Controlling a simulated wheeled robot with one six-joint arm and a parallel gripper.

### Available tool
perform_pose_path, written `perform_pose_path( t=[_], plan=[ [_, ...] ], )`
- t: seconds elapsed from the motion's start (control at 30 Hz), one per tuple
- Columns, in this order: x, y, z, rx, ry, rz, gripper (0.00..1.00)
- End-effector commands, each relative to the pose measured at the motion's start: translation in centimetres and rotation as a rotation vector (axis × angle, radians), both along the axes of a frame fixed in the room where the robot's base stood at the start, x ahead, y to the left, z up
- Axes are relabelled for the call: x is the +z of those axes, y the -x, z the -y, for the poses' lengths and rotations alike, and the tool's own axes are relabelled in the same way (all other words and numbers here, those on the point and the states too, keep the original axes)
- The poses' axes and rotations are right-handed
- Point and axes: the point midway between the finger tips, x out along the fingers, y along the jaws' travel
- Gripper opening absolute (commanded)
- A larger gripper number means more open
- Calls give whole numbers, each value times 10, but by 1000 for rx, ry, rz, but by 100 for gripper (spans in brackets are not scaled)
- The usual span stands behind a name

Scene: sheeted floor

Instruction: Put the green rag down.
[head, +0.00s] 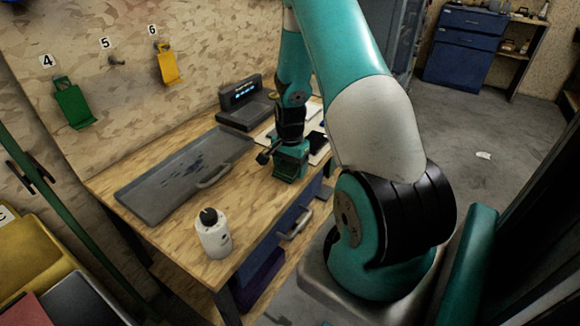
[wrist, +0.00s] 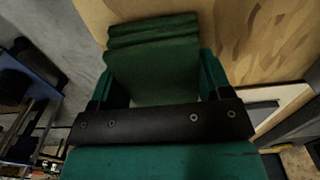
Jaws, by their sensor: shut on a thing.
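The green rag (wrist: 153,60) is folded and sits between the two fingers of my gripper (wrist: 160,84) in the wrist view. My gripper is shut on it. In the head view my gripper (head: 290,160) points down over the right part of the wooden workbench (head: 250,190), close to its front edge. A dark green bit of the rag (head: 287,174) shows at the fingertips. I cannot tell whether the rag touches the bench top.
A grey tray (head: 165,190) with dark stains lies left of my gripper. A white bottle (head: 214,238) stands near the bench's front left. A dark device (head: 243,101) with a lit display stands behind. Numbered wall hooks hold a green (head: 74,106) and a yellow item (head: 168,66).

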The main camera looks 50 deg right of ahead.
Motion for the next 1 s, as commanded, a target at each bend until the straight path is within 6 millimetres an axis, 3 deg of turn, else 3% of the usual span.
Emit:
perform_pose_path(
  t=[0.4, 0.43, 0.53, 0.87, 1.0],
  plan=[
    [-8, 0, 0, 0, 1, 1, 46],
    [-8, 0, 0, 0, 1, 1, 76],
    [-7, 0, 0, 0, 0, 0, 97],
    [-1, 0, 0, 0, 1, 1, 97],
    [20, -1, 1, 0, 4, 4, 97]
  ],
)
